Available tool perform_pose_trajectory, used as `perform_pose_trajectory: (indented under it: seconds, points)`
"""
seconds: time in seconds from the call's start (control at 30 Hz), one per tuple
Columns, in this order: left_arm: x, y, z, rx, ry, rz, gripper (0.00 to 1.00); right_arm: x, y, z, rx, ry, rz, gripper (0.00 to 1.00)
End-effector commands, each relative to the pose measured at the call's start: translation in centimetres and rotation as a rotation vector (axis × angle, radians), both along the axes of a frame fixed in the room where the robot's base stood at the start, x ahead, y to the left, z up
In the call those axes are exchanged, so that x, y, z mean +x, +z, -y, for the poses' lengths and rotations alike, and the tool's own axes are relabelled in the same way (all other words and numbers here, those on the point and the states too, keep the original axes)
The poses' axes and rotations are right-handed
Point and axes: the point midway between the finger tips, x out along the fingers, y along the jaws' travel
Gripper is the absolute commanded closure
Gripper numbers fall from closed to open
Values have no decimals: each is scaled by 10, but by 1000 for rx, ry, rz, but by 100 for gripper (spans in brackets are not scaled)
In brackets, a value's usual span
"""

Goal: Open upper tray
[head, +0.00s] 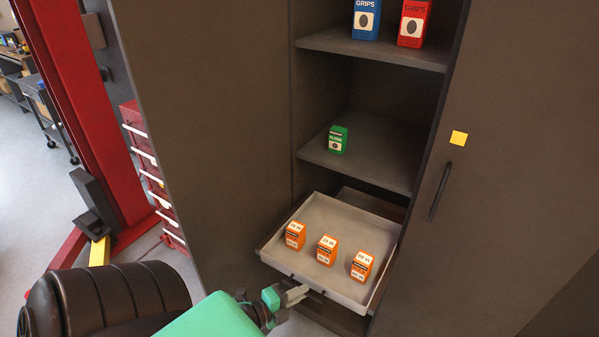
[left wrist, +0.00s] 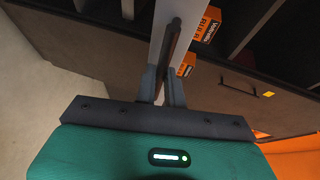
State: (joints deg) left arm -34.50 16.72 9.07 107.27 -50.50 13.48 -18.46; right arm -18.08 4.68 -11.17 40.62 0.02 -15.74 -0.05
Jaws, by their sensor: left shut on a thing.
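The upper tray (head: 340,215) is a light grey shallow tray sticking out of the dark cabinet's open bay. Three orange boxes stand in it: left (head: 295,235), middle (head: 327,250) and right (head: 362,265). My left gripper (head: 297,293) is at the tray's front edge, shut on its dark handle. In the left wrist view the handle (left wrist: 173,42) is a dark bar between the fingers (left wrist: 163,86), with the pale tray front behind it. How far the tray can slide is not visible. My right gripper is in neither view.
A green box (head: 338,139) stands on the shelf above; blue (head: 365,18) and red (head: 413,22) boxes stand higher. A cabinet door (head: 500,200) with a dark handle is at right. A red lift post (head: 85,100) and red drawer chest (head: 150,170) are at left.

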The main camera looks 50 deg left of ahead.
Motion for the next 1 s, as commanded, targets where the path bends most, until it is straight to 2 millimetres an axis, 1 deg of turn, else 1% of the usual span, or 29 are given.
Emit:
perform_pose_trajectory:
  seconds: [0.03, 0.07, 0.1, 0.17, 0.43, 0.57, 0.67, 0.77, 0.9, 1.0]
  points:
    - [0, 0, 0, 0, 1, -1, 100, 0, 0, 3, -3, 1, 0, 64]
    - [0, 0, 0, 0, 1, -1, 85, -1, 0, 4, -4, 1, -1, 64]
    - [0, 0, -1, 0, 1, -1, 78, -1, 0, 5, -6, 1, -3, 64]
    - [0, 0, 0, 0, 1, -1, 68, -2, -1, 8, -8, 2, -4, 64]
    - [0, 0, 0, 0, 0, 0, 68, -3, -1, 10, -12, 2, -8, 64]
    - [-6, 0, -1, -1, 0, -1, 68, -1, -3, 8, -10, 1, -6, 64]
    - [-17, 1, -3, -1, 2, -3, 68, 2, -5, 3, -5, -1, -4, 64]
    - [-33, 3, -5, -2, 1, -3, 68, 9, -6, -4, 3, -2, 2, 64]
    - [-59, 8, -9, 0, 1, -3, 68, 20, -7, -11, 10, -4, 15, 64]
    - [-78, 11, -13, -2, 2, -4, 68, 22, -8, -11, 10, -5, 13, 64]
